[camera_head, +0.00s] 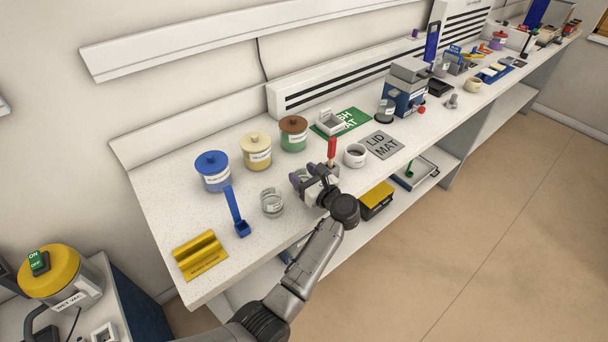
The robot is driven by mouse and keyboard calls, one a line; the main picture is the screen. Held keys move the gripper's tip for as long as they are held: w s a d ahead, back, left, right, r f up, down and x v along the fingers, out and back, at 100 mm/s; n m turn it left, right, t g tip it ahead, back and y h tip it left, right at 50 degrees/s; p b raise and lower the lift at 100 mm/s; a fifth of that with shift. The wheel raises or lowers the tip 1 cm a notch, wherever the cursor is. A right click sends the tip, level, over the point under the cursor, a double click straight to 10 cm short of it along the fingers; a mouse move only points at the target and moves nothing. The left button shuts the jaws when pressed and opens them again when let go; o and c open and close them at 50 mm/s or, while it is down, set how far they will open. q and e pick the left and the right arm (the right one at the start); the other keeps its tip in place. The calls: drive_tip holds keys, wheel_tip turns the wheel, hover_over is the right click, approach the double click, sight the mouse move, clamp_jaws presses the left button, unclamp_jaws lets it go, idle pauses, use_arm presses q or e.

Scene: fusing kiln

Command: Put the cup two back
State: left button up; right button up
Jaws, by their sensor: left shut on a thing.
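My left gripper (317,174) is low over the white counter, near its front edge. It is shut on a small pale thing that looks like a cup, mostly hidden by the fingers and wrist; no label can be read on it. A clear glass cup (272,203) stands on the counter to the left of the gripper. A white cup with a dark inside (355,156) stands just to the right. A red-handled tool (332,148) stands upright right behind the gripper; its lower end is hidden. My right gripper is not in view.
Blue (213,174), cream (257,155) and brown-lidded (293,137) jars stand behind. A blue scoop (235,212) and a yellow holder (201,257) are at left. The grey lid mat (382,145) and green mat (351,119) lie right. Bare counter shows between the jars and gripper.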

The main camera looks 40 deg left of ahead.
use_arm(q)
drive_tip(key=shift+f, duration=0.15)
drive_tip(key=o, duration=0.9)
